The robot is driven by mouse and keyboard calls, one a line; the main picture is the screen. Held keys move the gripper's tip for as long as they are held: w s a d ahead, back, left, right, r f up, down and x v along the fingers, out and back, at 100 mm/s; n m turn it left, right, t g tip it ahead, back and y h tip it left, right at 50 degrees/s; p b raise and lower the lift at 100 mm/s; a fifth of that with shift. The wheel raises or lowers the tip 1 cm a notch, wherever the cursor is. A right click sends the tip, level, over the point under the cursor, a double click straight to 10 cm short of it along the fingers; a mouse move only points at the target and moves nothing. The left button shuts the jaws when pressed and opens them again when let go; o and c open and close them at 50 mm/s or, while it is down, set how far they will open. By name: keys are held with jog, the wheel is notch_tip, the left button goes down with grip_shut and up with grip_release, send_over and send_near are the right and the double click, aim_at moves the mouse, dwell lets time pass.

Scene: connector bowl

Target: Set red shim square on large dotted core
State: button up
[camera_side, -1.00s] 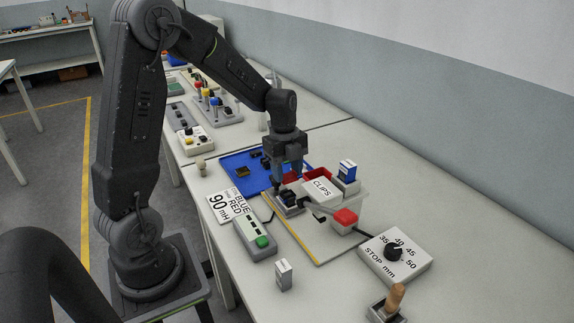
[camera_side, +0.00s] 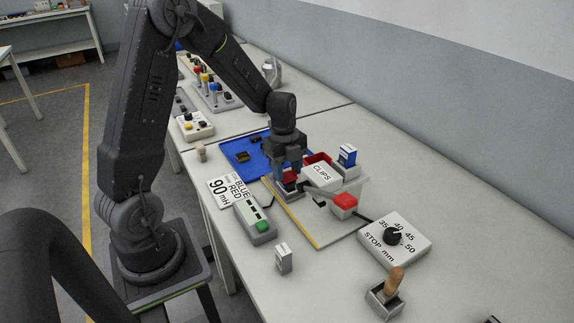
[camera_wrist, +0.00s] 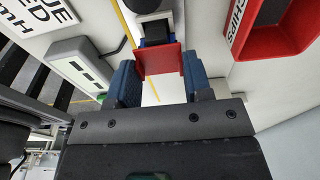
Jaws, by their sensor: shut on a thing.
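The red shim (camera_wrist: 160,60) is a flat red plate held between the blue fingertips of my gripper (camera_wrist: 159,82) in the wrist view. My gripper (camera_side: 287,188) is shut on it, low over the small work fixture in the side view, where a little red shows between the fingers. Just beyond the shim in the wrist view is a black block (camera_wrist: 156,32) with white and blue beside it. I cannot tell whether shim and block touch, and no dots show. My gripper hides most of the fixture in the side view.
A blue tray (camera_side: 232,150) with dark parts lies behind my gripper. A green-button box (camera_side: 255,220), red-button box (camera_side: 344,204) and STOP dial box (camera_side: 395,236) stand nearer.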

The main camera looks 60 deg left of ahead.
jog(key=shift+f, duration=0.2)
jog(key=o, duration=0.9)
jog(key=shift+o, duration=0.2)
jog(key=shift+r, duration=0.1)
notch_tip(320, 180, up, 13)
jog(key=a, duration=0.2)
jog(key=s+d+r+n+t, duration=0.2)
jog(key=s+d+r+n, duration=0.1)
jog(key=s+d+n, duration=0.4)
jog(key=s+d+r+n+t+y, duration=0.1)
jog(key=s+d+r+n+t, duration=0.2)
jog(key=s+d+n, duration=0.5)
jog(key=n, duration=0.3)
jog(key=shift+s+d+t, duration=0.3)
jog(key=shift+s, duration=0.05)
